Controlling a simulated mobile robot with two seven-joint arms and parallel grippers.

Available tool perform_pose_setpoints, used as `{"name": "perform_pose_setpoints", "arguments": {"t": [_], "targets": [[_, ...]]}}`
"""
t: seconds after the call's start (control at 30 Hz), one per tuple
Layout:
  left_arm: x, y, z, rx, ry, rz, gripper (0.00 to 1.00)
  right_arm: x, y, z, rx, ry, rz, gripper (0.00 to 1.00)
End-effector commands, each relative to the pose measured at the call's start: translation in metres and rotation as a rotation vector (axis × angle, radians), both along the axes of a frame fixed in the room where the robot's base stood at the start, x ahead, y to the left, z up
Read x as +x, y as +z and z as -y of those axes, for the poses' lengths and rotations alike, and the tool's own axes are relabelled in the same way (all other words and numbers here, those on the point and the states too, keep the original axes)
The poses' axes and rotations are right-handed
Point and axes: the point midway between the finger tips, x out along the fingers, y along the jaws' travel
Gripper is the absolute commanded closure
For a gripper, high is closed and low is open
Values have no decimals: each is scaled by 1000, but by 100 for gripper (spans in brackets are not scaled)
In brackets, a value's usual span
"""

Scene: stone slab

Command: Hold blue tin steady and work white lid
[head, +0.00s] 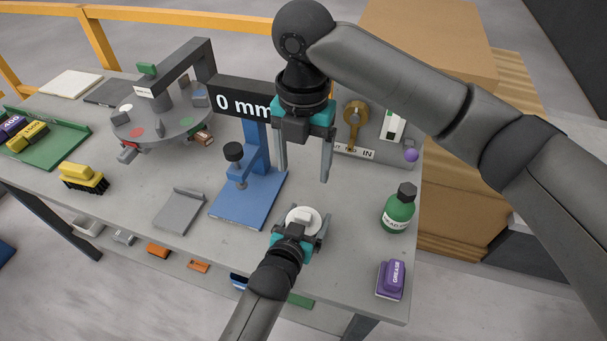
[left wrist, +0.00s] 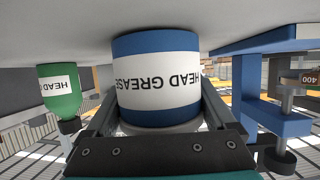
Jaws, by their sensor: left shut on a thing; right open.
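The blue tin (left wrist: 155,45) fills the middle of the left wrist view, which looks upside down; its white label reads HEAD GREASE. The white lid (head: 301,214), round with a raised block, sits on top of the tin in the head view and largely hides it. A pale rim (left wrist: 160,128) shows at the tin's lid end in the left wrist view. My left gripper (head: 299,230) is shut around the tin's sides near the slab's front edge. My right gripper (head: 304,174) is open and empty, pointing down above and behind the lid, apart from it.
A blue gauge stand (head: 240,200) with a 0 mm display (head: 241,103) stands left of the tin. A green bottle (head: 398,211) and purple grease box (head: 391,279) stand right. A grey plate (head: 180,211), yellow brush (head: 84,175) and round turret (head: 160,122) lie farther left.

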Motion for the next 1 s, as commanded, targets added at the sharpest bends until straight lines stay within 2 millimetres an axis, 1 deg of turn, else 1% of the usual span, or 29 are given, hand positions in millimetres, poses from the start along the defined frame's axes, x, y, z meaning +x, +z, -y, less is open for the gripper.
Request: {"name": "perform_pose_setpoints", "arguments": {"t": [0.07, 0.27, 0.3, 0.37, 0.4, 0.63, 0.73, 0.87, 1.0], "targets": [[1, 1, 0, -1, 0, 3, 100, 0, 3, 0, 1, 0, 1, 24], [1, 1, 0, -1, 0, 4, 100, 0, 3, 0, 1, 0, 0, 24], [1, 1, 0, -1, 0, 4, 9, 0, 3, 0, 1, 0, 0, 24], [1, 1, 0, -1, 0, 3, 2, 0, 3, 0, 0, 0, 0, 24], [1, 1, 0, -1, 0, 3, 0, 0, 3, 0, 0, 0, 0, 24], [0, 1, 0, -1, 0, 2, 0, 0, 2, 0, 0, 0, 0, 24], [-3, 1, -1, 0, 0, 1, 0, 0, 2, 0, 0, 0, 0, 24], [-13, 5, -5, 1, 1, 1, 0, 0, 2, 0, 0, 0, 0, 24], [-30, 13, -11, 0, 0, 0, 0, 0, 2, 0, 0, -1, 0, 24]]}}
